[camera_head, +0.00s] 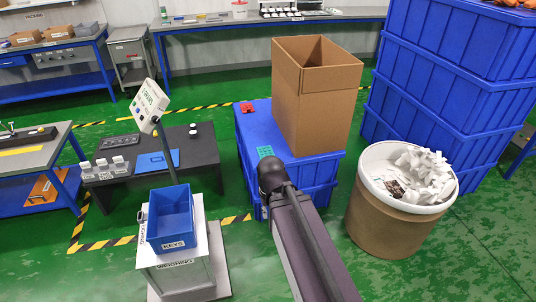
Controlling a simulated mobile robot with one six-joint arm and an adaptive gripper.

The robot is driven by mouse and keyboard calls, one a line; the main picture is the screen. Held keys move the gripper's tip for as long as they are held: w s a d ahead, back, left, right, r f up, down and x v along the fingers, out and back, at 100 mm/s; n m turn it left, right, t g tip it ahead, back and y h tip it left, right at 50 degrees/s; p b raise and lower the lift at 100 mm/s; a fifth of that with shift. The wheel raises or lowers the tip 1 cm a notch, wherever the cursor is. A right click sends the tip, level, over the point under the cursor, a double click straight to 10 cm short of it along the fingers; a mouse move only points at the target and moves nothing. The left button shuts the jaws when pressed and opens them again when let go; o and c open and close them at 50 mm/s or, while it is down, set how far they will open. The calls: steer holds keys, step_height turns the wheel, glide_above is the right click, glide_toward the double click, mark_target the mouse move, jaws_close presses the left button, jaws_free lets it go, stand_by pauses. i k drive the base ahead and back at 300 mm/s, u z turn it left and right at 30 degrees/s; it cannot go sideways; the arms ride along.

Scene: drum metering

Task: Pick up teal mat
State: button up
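A small teal mat (265,151) lies on top of a blue crate (252,130), near the crate's front edge and left of a tall open cardboard box. It is small in the picture, and its lower part is close to the dark joint of my arm. My arm reaches up from the bottom of the picture and ends at that rounded joint, just below the mat in the picture. My gripper cannot be made out; the arm may hide it.
The open cardboard box (315,90) stands on the blue crate, with a red item (247,107) to its left. A drum of crumpled paper (400,200) and stacked blue crates (440,80) stand right. A scale with a blue KEYS bin (171,217) stands left. Green floor is open between.

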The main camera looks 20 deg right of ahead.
mark_target(262, 152)
steer(key=u, duration=0.05)
steer(key=i, duration=1)
steer(key=z, duration=0.05)
